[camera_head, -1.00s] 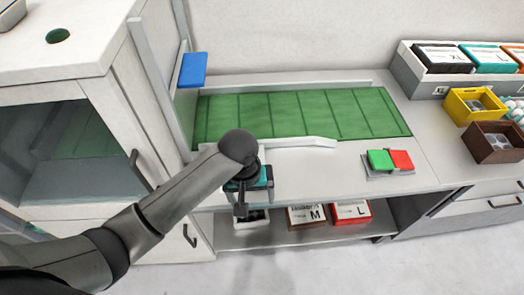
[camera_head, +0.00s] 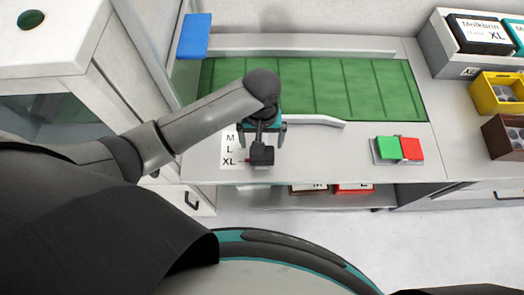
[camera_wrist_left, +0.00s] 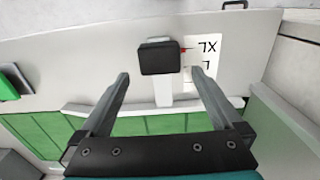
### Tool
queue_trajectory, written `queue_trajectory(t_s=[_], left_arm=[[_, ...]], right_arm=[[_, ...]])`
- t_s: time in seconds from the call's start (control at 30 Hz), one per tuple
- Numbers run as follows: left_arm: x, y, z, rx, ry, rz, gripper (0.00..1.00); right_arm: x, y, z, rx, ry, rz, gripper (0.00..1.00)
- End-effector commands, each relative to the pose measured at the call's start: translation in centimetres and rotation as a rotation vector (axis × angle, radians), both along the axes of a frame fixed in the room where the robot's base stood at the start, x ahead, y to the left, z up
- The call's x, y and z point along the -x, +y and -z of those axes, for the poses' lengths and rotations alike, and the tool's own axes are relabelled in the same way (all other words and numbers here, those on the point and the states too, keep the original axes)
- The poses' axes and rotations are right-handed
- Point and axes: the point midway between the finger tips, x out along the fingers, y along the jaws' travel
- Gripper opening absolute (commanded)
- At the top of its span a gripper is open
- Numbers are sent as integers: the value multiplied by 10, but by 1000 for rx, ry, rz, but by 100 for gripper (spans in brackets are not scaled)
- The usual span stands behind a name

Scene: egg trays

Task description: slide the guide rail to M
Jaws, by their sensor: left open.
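The guide rail (camera_head: 318,120) is a pale bar along the near side of the green conveyor belt, with an angled end at the right. Its black handle (camera_head: 261,155) has a small red pointer beside the XL line of the white size label (camera_head: 229,147), which lists M, L and XL. In the left wrist view the handle (camera_wrist_left: 159,57) sits ahead of the fingers, with the red pointer at XL. My left gripper (camera_head: 263,137) is open above the rail's arm. Its fingers (camera_wrist_left: 160,76) are apart on either side of the handle's line, not closed on it. My right gripper is not in view.
The green conveyor belt (camera_head: 345,90) lies behind the rail. Green and red buttons (camera_head: 388,148) sit to the right on the counter. A white cabinet (camera_head: 70,60) stands close on the left. Boxes are on the shelf below; yellow (camera_head: 495,95) and brown crates are at the right.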

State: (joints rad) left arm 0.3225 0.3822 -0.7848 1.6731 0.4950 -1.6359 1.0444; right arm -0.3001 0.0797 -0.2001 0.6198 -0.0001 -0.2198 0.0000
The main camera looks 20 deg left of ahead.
Motion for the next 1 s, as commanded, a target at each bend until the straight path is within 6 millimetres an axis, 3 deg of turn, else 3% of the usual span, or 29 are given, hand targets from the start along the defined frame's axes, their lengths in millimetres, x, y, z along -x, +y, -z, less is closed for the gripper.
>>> queue_trajectory(t_s=[0.2, 0.4, 0.83, 1.0], left_arm=[[0, 0, 45, -1, 1, 1, 100], [0, 0, 69, -1, 0, 0, 100], [0, 0, 77, 0, -1, 2, 100], [0, 0, 77, 0, -1, 1, 83]], right_arm=[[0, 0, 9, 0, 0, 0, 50], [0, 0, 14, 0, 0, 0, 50], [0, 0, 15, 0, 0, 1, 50], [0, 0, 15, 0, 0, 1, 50]])
